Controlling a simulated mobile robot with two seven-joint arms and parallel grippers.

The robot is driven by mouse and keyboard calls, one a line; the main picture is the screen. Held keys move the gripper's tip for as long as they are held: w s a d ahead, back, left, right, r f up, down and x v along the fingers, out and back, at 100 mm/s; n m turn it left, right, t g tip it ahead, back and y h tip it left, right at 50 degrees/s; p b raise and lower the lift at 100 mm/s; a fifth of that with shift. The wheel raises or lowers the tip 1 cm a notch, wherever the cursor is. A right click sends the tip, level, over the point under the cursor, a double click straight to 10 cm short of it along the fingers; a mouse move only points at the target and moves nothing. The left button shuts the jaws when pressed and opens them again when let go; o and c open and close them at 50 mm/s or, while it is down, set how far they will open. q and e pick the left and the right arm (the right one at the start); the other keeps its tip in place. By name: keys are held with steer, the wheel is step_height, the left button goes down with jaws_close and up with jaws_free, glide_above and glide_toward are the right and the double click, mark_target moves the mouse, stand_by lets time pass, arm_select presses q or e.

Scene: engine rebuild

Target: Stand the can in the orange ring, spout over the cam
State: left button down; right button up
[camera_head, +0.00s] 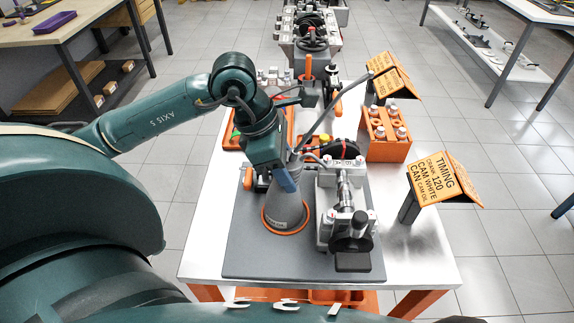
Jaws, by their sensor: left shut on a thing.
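The can (284,208) is a grey cone, upright at the left of the engine block on the dark mat. The orange ring (266,226) shows around its foot; I cannot tell whether the foot rests fully down. My left gripper (287,181) reaches down from above and is shut on the can's upper part, hiding some of it. A thin grey spout seems to rise from the can's top toward the upper right. The cam (345,192) is a metal shaft on the grey engine block (326,202), just right of the can. My right gripper is out of view.
The dark mat (250,262) lies on a pale table (420,262). Orange signs (446,180) stand at the right, with an orange crate of bottles (388,150) behind. Tools and an orange tray lie behind the can. The mat's front left is clear.

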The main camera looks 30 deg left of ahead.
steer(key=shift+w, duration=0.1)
arm_select(q)
steer(key=shift+f+b, duration=0.15)
steer(key=shift+b, duration=0.15)
steer(key=c, duration=1.1)
jaws_free()
steer(key=o, duration=0.4)
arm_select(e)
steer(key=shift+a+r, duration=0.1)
arm_select(q)
steer(key=shift+r+p, duration=0.2)
steer(key=shift+p, duration=0.1)
steer(key=v, duration=1.2)
steer(key=shift+s, duration=0.1)
